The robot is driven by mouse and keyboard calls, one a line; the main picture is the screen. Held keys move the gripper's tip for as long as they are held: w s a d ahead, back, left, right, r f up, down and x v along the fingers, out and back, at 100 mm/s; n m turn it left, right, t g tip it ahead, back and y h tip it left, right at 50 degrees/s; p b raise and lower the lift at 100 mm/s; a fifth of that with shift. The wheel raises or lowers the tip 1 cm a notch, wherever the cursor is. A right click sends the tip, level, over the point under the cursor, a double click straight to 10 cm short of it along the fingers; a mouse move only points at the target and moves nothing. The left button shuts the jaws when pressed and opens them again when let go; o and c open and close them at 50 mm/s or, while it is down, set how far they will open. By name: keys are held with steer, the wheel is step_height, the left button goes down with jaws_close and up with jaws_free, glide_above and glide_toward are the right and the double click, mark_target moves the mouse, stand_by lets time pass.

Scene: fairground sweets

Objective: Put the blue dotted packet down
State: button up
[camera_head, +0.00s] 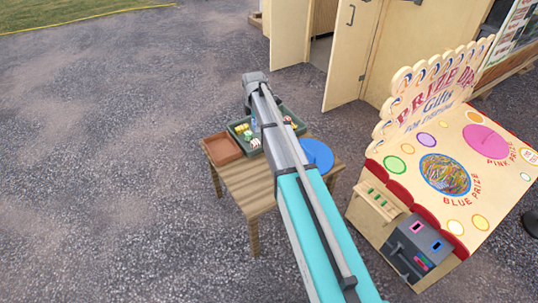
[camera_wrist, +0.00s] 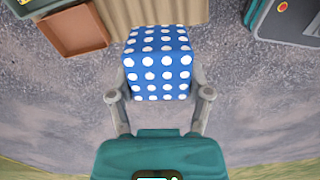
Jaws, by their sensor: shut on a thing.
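My gripper (camera_wrist: 160,84) is shut on a blue packet with white dots (camera_wrist: 158,62). One finger presses on each side of the packet. In the wrist view the packet shows against gravel, in front of the wooden table (camera_wrist: 178,10). In the head view my arm reaches across the same table (camera_head: 247,185), and I cannot make out the gripper or the packet there. The height of the packet above what lies below cannot be told.
On the table stand an empty-looking brown tray (camera_head: 222,148), a green tray (camera_head: 298,124) with several small sweets, and a blue round thing (camera_head: 317,152). The brown tray also shows in the wrist view (camera_wrist: 76,32). A prize booth (camera_head: 400,166) stands right of the table.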

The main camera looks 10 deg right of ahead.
steer(key=s+d+f+b, duration=0.3)
steer(key=f+b, duration=0.4)
steer(key=s+d+f+n+b, duration=0.1)
steer(key=s+d+f+b, duration=0.2)
steer(key=f+b, duration=0.5)
steer(key=s+d+f+b, duration=0.3)
steer(key=d+f+b, duration=0.2)
steer(key=f+b, duration=0.2)
steer(key=shift+f+n, duration=0.35)
steer(key=shift+n, duration=0.05)
steer(key=b, duration=1)
glide_above(259, 185)
steer(key=f, duration=0.9)
steer(key=shift+s+d, duration=0.25)
steer(key=shift+p, duration=0.3)
steer(key=shift+w+a+f+b, duration=0.15)
steer(key=shift+a+f+b, duration=0.05)
steer(key=shift+f+b, duration=0.25)
steer(key=shift+w+a+f+b, duration=0.1)
steer(key=shift+a+f+b, duration=0.05)
steer(key=shift+f+b, duration=1.4)
steer(key=shift+b, duration=0.05)
steer(key=shift+f, duration=0.1)
